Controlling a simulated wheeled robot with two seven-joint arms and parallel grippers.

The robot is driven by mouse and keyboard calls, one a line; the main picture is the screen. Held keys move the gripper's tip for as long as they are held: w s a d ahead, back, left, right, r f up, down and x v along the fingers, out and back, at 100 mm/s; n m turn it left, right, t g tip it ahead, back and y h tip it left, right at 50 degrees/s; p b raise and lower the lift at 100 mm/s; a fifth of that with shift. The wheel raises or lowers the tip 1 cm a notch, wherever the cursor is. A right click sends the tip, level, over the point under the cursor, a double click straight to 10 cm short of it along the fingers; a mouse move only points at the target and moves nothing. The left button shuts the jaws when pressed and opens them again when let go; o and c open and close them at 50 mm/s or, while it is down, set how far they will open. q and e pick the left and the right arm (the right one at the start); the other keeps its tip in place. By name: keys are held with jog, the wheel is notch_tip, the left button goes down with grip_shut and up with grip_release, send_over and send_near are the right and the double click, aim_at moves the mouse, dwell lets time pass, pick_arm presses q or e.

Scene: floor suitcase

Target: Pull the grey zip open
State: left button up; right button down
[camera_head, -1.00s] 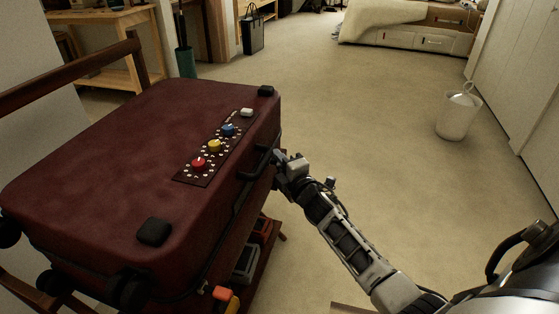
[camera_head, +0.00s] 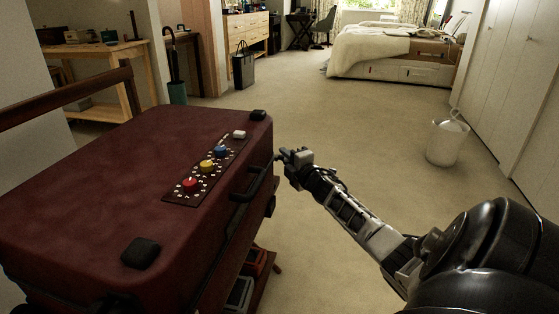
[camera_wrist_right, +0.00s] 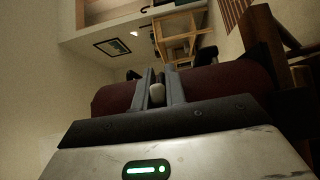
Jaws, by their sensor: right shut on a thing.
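The dark red suitcase (camera_head: 95,170) lies flat at the left in the head view, with a black handle (camera_head: 256,180) on its right side. My right gripper (camera_head: 281,155) is at that right side, between the handle and the far corner. In the right wrist view its two fingers (camera_wrist_right: 158,88) are shut on a small pale grey piece, which looks like the grey zip's pull (camera_wrist_right: 157,94). The suitcase's red side shows behind the fingers. The zip line itself is too dark to make out. My left gripper is out of view.
A panel on the lid carries red (camera_head: 190,185), yellow (camera_head: 207,166), blue (camera_head: 221,152) and whitish (camera_head: 239,134) knobs. A shelf with boxes (camera_head: 238,294) is below. A white bin (camera_head: 446,142) stands at right. The floor between is clear.

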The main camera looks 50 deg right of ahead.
jog(key=c, duration=1.6)
grip_release()
jog(key=shift+d, duration=0.3)
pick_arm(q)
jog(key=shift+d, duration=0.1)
pick_arm(e)
jog(key=shift+o, duration=0.8)
jog(key=shift+a, duration=0.1)
